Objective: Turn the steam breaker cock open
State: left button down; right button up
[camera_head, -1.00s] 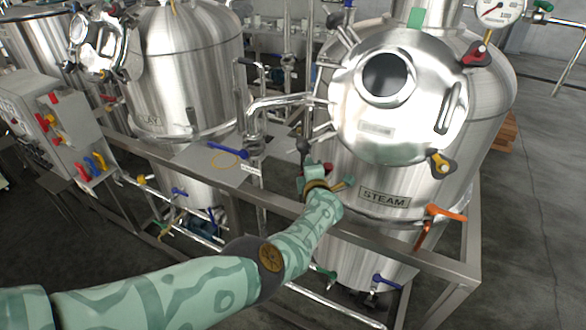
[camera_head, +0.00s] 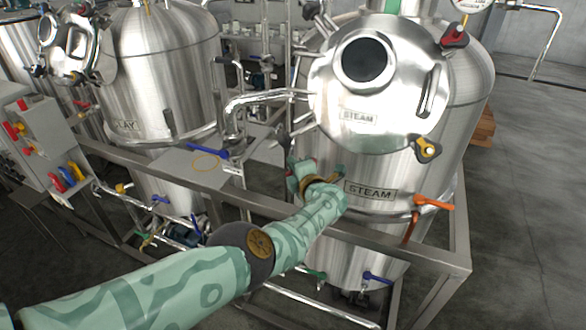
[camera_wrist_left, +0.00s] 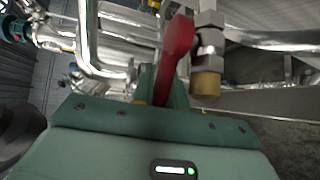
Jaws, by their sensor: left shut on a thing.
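The steel tank with the STEAM plate (camera_head: 370,190) stands right of centre in the head view. My left gripper (camera_head: 298,172) reaches to the left side of this tank, just left of the plate. In the left wrist view a red lever handle (camera_wrist_left: 175,52) rises between the jaws, and my left gripper (camera_wrist_left: 165,88) is shut on it. A metal fitting with a brass-coloured end (camera_wrist_left: 207,84) is right beside the handle. In the head view the gripper hides the handle. My right gripper is in neither view.
A steel frame rail (camera_head: 399,244) runs in front of the tank, below my left forearm. An orange-handled valve (camera_head: 433,203) is to the right, and a blue-handled valve (camera_head: 208,152) is to the left. A bent steel pipe (camera_head: 262,97) passes above the gripper.

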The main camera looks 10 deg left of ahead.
pick_arm(q)
jog(key=shift+s+d+f, duration=0.15)
jog(key=shift+d+f, duration=0.15)
jog(key=shift+d, duration=0.05)
dwell(0.3)
jog(key=c, duration=1.7)
grip_release()
jog(key=o, duration=0.3)
jog(key=shift+d+r, duration=0.15)
jog(key=shift+d, duration=0.05)
jog(key=shift+a+r, duration=0.1)
jog(key=shift+a, duration=0.25)
